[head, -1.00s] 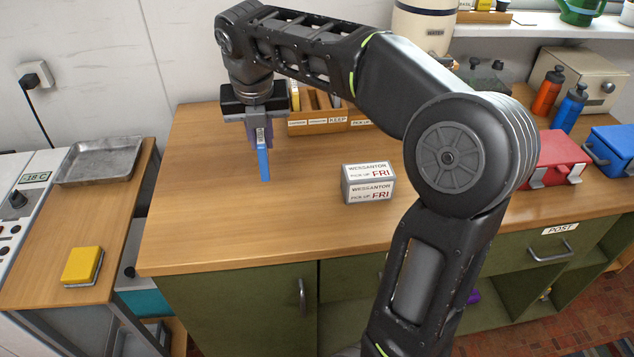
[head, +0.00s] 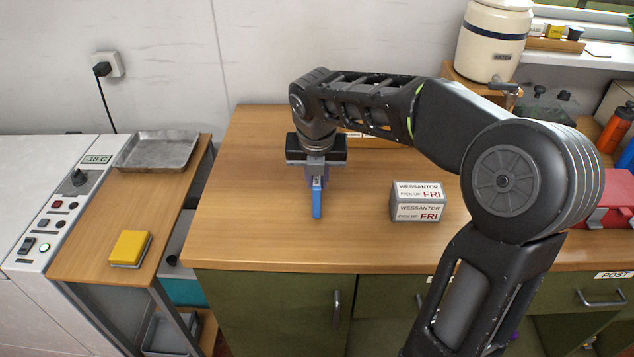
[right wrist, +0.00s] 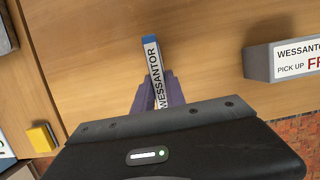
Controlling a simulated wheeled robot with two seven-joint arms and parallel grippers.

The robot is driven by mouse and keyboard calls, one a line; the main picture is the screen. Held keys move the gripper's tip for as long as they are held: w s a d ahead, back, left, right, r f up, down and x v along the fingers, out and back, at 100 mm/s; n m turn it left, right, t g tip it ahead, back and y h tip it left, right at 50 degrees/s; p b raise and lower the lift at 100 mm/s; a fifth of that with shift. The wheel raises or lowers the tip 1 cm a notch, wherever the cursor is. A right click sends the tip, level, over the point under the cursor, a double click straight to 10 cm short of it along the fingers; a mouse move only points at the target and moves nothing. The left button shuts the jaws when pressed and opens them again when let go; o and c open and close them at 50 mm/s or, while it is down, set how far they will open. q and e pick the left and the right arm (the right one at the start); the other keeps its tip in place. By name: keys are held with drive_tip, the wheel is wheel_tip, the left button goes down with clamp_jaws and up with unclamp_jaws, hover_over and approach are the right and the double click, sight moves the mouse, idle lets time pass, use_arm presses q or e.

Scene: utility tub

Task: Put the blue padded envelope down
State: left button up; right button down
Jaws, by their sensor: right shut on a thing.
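The blue padded envelope (head: 317,204) is held on edge, thin side toward the head camera, over the left part of the wooden counter. My right gripper (head: 316,180) is shut on it and points down. In the right wrist view the envelope (right wrist: 149,42) shows its blue end and a white WESSANTOR label between the purple fingers of the gripper (right wrist: 157,95). I cannot tell whether its lower edge touches the counter. My left gripper is out of view.
A side table holds a metal tray (head: 158,150) and a yellow sponge-like block (head: 130,247). The counter (head: 250,220) is bare left of and in front of the envelope.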

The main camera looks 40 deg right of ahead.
drive_tip(key=shift+f, duration=0.7)
drive_tip(key=shift+f, duration=0.2)
drive_tip(key=c, duration=1.4)
unclamp_jaws()
drive_tip(key=shift+o, duration=0.2)
drive_tip(key=shift+r, duration=0.2)
drive_tip(key=v, duration=1.2)
